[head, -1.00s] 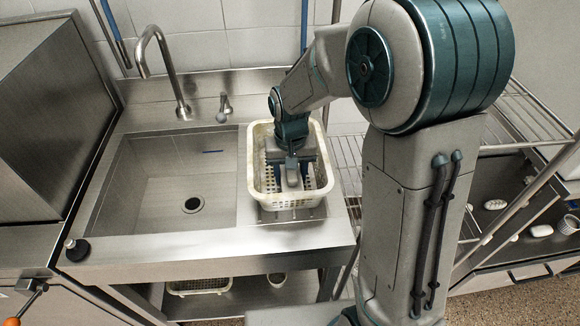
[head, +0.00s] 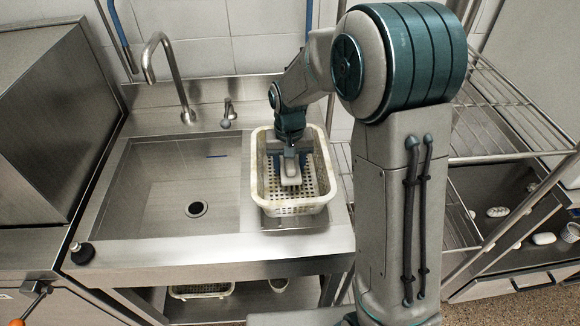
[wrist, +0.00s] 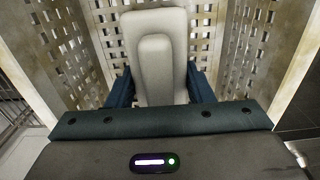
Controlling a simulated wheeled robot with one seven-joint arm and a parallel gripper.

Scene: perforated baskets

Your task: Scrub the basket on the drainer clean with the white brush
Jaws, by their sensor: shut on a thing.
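The white perforated basket (head: 294,209) stands upright on the drainer (head: 294,223), to the right of the sink. My gripper (head: 288,160) reaches down inside the basket, toward its back half. It is shut on the white brush (head: 290,174), whose pale body shows between the blue fingers. In the wrist view the brush (wrist: 158,58) sticks out ahead between the fingers (wrist: 160,88), with the basket's perforated walls (wrist: 66,50) on both sides. The brush's underside is hidden, so I cannot tell whether it touches the basket floor.
The empty sink basin (head: 165,190) lies left of the basket, with a tall tap (head: 172,75) and a small tap (head: 228,112) behind. A wire rack (head: 500,110) stands to the right. Another basket (head: 202,290) sits on the lower shelf.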

